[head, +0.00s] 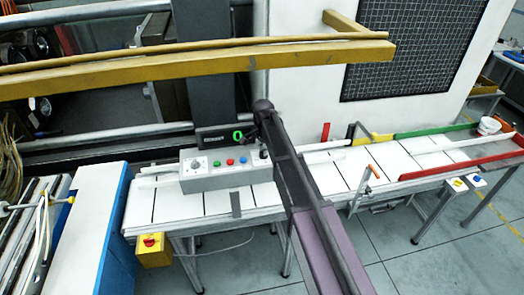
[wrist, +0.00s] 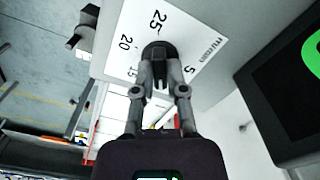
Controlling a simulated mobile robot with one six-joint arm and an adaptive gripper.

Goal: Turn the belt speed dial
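The dial (wrist: 158,47) is a dark round knob on a white plate (wrist: 195,35) marked with printed numbers, 25, 20 and 5 among them. In the wrist view my gripper (wrist: 159,68) reaches it from below, with one fingertip on each side of its raised grip. The fingers are drawn in close and appear to touch the grip. The knob's pointer cannot be made out. In the head view my gripper (head: 263,151) is at the right end of the grey control box (head: 215,182), and my arm hides that part of the box.
A black display (head: 213,137) with a green mark stands close behind. A yellow beam (head: 200,72) crosses above. The white belt (head: 170,205) runs beneath.

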